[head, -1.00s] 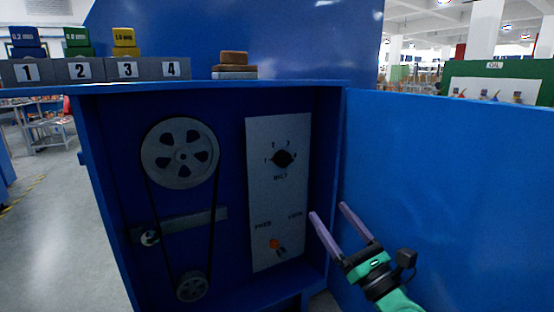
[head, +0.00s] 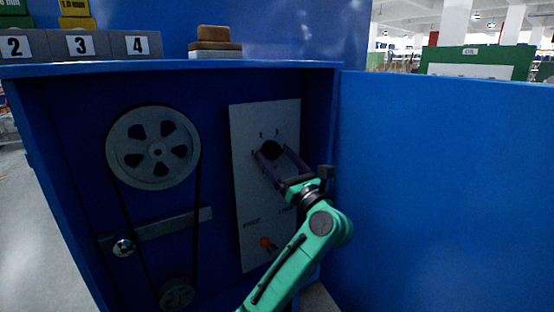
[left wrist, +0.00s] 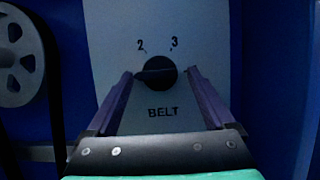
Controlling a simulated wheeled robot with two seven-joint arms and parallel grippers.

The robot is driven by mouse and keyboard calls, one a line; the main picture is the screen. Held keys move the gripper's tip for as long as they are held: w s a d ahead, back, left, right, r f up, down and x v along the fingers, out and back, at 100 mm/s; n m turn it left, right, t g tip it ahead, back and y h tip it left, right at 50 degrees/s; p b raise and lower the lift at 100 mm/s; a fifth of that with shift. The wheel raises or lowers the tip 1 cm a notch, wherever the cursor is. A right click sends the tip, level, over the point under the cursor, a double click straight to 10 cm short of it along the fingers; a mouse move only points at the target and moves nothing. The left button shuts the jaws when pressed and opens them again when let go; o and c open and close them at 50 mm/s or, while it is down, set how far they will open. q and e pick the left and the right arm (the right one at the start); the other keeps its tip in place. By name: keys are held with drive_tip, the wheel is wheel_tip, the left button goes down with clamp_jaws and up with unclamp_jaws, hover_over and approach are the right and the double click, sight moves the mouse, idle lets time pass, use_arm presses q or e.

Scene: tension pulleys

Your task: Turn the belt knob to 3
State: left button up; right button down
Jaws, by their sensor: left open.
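The black belt knob (head: 272,148) sits on the pale panel (head: 245,190) inside the blue cabinet. In the left wrist view the knob (left wrist: 157,74) is above the word BELT, with 2 to its upper left and 3 to its upper right. A narrow part of the knob extends left toward one finger; its exact pointing is hard to read. My left gripper (left wrist: 160,78) is open, with one purple finger on each side of the knob. I cannot tell whether the fingers touch it. The fingers may hide other dial marks. My right gripper is not in view.
A large grey pulley (head: 153,147) with a belt runs to a smaller pulley (head: 176,293) at left. The blue door (head: 440,190) bounds the right. Numbered grey blocks (head: 80,45) stand on top.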

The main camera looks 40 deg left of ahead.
use_arm(q)
drive_tip(key=shift+a+r, duration=0.1)
drive_tip(key=shift+a, duration=0.1)
drive_tip(key=c, duration=1.2)
